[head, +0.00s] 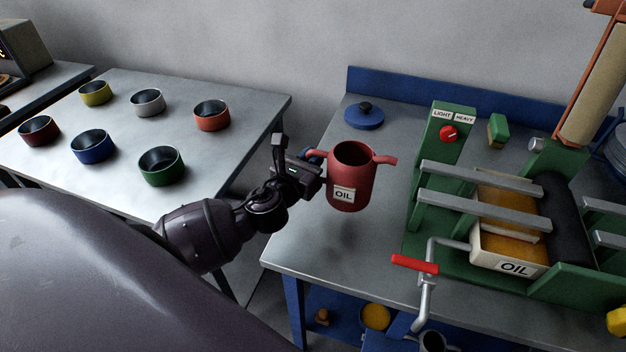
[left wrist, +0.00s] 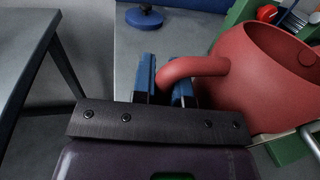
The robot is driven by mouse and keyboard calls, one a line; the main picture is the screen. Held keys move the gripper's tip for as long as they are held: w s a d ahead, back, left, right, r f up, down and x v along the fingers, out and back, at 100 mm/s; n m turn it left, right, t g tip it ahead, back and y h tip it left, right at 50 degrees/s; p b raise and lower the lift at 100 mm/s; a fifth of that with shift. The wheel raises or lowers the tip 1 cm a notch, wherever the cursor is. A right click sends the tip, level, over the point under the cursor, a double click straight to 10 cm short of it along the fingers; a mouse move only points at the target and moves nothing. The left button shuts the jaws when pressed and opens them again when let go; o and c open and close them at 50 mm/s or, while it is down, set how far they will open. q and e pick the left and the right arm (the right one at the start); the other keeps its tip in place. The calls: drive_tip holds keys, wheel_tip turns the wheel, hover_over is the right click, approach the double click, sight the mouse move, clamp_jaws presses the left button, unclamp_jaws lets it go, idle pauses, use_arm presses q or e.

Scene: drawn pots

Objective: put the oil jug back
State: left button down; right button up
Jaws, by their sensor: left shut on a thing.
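The red oil jug (head: 350,178) is upright with an OIL label on its front, a handle at its left and a spout at its right. My left gripper (head: 318,168) is shut on the jug's left handle. In the left wrist view the blue fingers (left wrist: 166,84) sit on both sides of the red handle, and the jug (left wrist: 262,80) fills the right side. The jug is at the left part of the blue-edged table; whether its base touches the top I cannot tell. A blue round disc with a knob (head: 364,116) lies behind it. My right gripper is not in view.
A green machine (head: 428,210) with rollers, a red-handled crank (head: 415,264) and an OIL tray (head: 506,262) stands right of the jug. Several coloured bowls (head: 162,166) stand on the grey table at left. A gap separates the tables. The tabletop around the blue disc is clear.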

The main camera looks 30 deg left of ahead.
use_arm(q)
wheel_tip(320, 180, down, 5)
drive_tip(key=shift+f+b, duration=0.15)
drive_tip(key=shift+b, duration=0.7)
drive_tip(key=shift+f, duration=0.15)
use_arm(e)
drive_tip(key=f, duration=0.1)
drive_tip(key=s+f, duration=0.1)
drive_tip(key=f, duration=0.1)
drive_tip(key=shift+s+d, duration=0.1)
use_arm(q)
drive_tip(key=shift+f, duration=0.15)
drive_tip(key=c, duration=1.2)
unclamp_jaws()
drive_tip(key=shift+o, duration=0.3)
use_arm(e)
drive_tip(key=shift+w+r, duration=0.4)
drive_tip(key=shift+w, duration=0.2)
